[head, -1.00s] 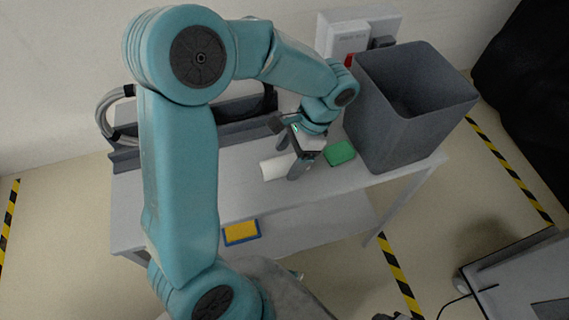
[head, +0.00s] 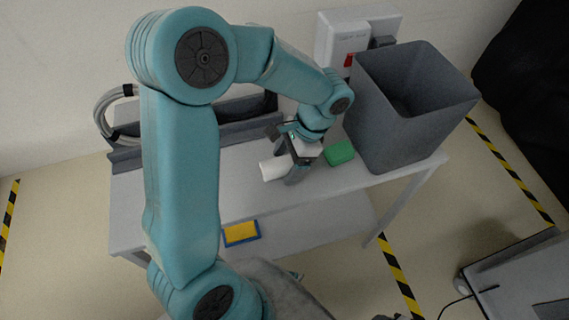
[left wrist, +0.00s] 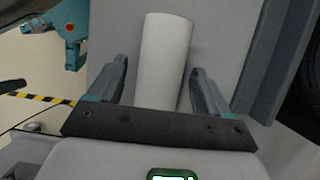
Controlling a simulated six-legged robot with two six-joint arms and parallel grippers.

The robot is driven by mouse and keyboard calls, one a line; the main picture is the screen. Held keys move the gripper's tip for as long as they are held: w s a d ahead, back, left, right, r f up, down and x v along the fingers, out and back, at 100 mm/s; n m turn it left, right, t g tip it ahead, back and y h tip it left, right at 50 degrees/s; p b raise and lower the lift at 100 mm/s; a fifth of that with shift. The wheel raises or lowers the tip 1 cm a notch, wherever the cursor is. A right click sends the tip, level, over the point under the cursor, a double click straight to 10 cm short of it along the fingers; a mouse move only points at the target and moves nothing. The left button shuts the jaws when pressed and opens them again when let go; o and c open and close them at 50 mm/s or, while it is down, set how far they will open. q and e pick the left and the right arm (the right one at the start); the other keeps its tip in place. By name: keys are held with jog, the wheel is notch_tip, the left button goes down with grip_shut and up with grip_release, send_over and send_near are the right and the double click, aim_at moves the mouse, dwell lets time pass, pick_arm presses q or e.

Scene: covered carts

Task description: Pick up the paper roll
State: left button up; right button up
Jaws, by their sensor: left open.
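The paper roll (head: 270,170) is a white cylinder lying on the grey table (head: 180,205). My left gripper (head: 291,180) is over the roll, and hides part of it in the head view. In the left wrist view the paper roll (left wrist: 163,60) lies between the two dark fingers of my left gripper (left wrist: 160,85). The fingers are open, with a gap visible on each side of the roll.
A green block (head: 339,153) lies just right of the gripper. A tall grey bin (head: 395,125) stands at the table's right end. A white wall box (head: 343,35) is behind.

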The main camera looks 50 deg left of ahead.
pick_arm(q)
jog(key=c, duration=1.2)
jog(key=shift+r, duration=0.1)
